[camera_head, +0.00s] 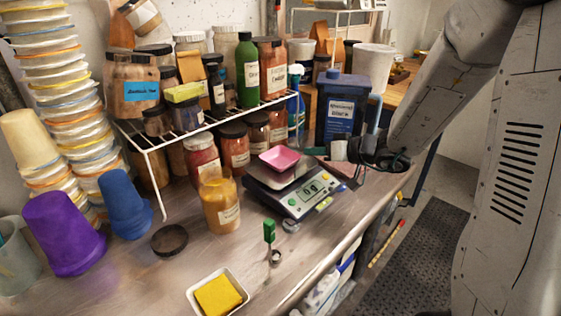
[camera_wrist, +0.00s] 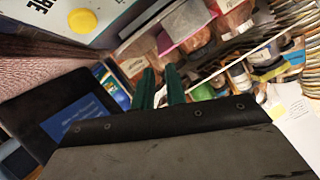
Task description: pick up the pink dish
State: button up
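The pink dish (camera_head: 281,158) is a small, shallow, square-rimmed dish. It sits on the pan of the digital scale (camera_head: 305,193), whose display appears to read 0. My gripper (camera_head: 338,163) is just to the right of the scale, apart from the dish. In the wrist view, my gripper's two dark green fingers (camera_wrist: 160,70) stand close together with a narrow gap and nothing seen between them. A pink surface, seemingly the dish (camera_wrist: 184,20), shows beyond the fingertips near the top edge.
A wire rack (camera_head: 190,132) with jars stands behind the scale. A dark blue tub (camera_head: 342,105) stands behind my gripper. An open amber jar (camera_head: 220,205), a green-handled tool (camera_head: 269,232) and a white dish with a yellow block (camera_head: 219,295) are nearby. The front counter is partly clear.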

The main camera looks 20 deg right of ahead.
aim_at(280, 160)
jog(key=x, duration=0.6)
jog(key=shift+w+a+f, duration=0.2)
jog(key=shift+w+a, duration=0.05)
grip_shut()
